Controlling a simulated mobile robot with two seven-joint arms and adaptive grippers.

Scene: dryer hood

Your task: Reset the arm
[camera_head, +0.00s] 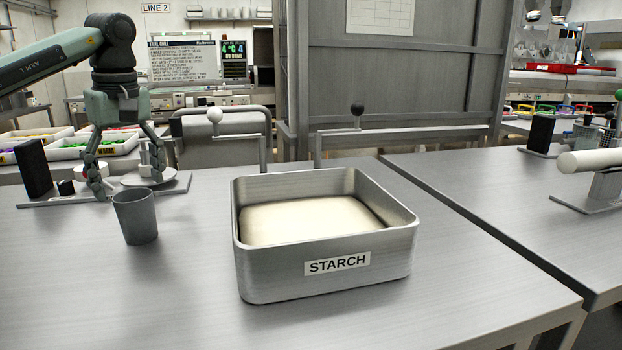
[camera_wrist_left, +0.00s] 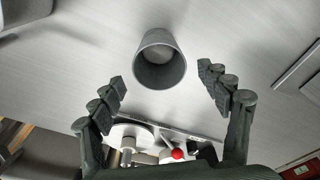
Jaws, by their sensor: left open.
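My left gripper (camera_head: 126,178) is at the left of the head view, pointing down with its fingers spread apart and nothing between them. It is over a small device (camera_head: 150,180) with a round plate, at the back left of the metal table. A grey cup (camera_head: 135,215) stands upright on the table, in front of the gripper in the head view. In the left wrist view, the open fingers (camera_wrist_left: 160,82) appear on either side of the cup (camera_wrist_left: 159,68), and the device (camera_wrist_left: 130,138) with a red ball (camera_wrist_left: 177,154) shows below. My right gripper is not in view.
A metal tray labelled STARCH (camera_head: 325,275), holding pale powder, stands mid-table. A dark upright block (camera_head: 33,168) is left of the gripper. A second table (camera_head: 480,190) adjoins on the right, with a white cylinder (camera_head: 592,160) on a stand. The front left tabletop is clear.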

